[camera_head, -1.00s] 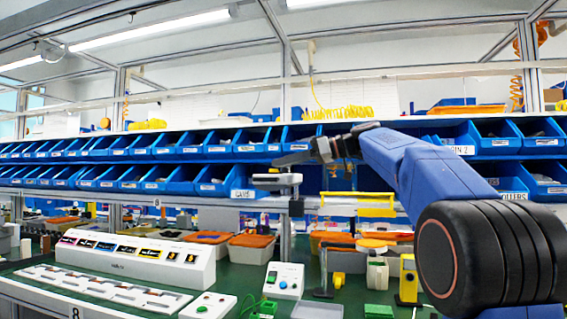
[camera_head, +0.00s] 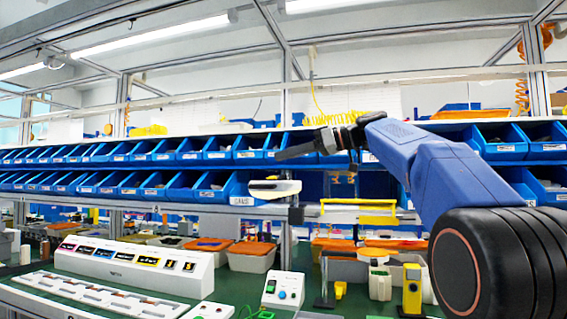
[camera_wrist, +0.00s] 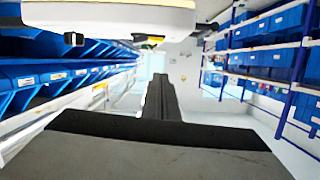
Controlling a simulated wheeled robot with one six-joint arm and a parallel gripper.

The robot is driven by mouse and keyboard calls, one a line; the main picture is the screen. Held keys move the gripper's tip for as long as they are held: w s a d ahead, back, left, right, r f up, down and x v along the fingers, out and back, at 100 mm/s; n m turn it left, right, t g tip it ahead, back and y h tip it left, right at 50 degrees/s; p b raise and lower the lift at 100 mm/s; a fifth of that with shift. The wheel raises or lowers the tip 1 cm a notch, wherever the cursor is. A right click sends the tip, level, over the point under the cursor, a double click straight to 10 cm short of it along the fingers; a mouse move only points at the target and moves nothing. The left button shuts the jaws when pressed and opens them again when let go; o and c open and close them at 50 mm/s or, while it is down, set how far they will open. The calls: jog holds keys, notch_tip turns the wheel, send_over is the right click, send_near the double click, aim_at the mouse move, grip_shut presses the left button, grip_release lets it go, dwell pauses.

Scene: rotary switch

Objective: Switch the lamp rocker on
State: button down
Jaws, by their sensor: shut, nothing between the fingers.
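My gripper (camera_head: 277,156) is shut and empty, and its dark fingers point left in front of the blue bin rows. In the wrist view the shut fingers (camera_wrist: 160,92) point away down the aisle. A white rounded fixture (camera_head: 275,188), perhaps a lamp head, is just below the fingers in the head view. A white rounded body (camera_wrist: 110,18), probably the same fixture, fills the top of the wrist view, apart from the fingers. A white control box (camera_head: 283,290) with a blue knob stands on the bench, well below my gripper. I cannot make out which part is the lamp rocker.
Two rows of blue bins (camera_head: 180,186) run behind the gripper. A long white panel (camera_head: 130,268) with coloured labels and a small white button box (camera_head: 207,310) are on the green bench. A yellow-handled bar (camera_head: 360,217) is below the arm. The aisle ahead is clear.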

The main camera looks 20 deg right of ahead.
jog(key=v, duration=0.8)
jog(key=shift+s, duration=0.25)
jog(key=s+a+f+m+g+h, duration=0.1)
jog(key=s+a+f+m+h, duration=0.2)
jog(key=f, duration=0.6)
jog(key=s+a+f+m+h, duration=0.1)
jog(key=s+a+f+m, duration=0.1)
jog(key=s+f, duration=0.5)
jog(key=s+a+f+m+g+h, duration=0.1)
jog(key=s+a+f+m+h, duration=0.15)
jog(key=f, duration=0.85)
jog(key=s+d+f+m+h, duration=0.1)
jog(key=s+f+h, duration=0.1)
jog(key=s+f, duration=0.4)
jog(key=s+d+f+m+g+h, duration=0.1)
jog(key=s+f, duration=0.6)
jog(key=f, duration=0.8)
jog(key=s+d+f+m+h, duration=0.1)
jog(key=s+d+f+h, duration=0.1)
jog(key=s+f, duration=0.5)
notch_tip(320, 180, down, 4)
jog(key=shift+s+r+h, duration=0.15)
jog(key=shift+s+h, duration=0.1)
jog(key=shift+h, duration=0.4)
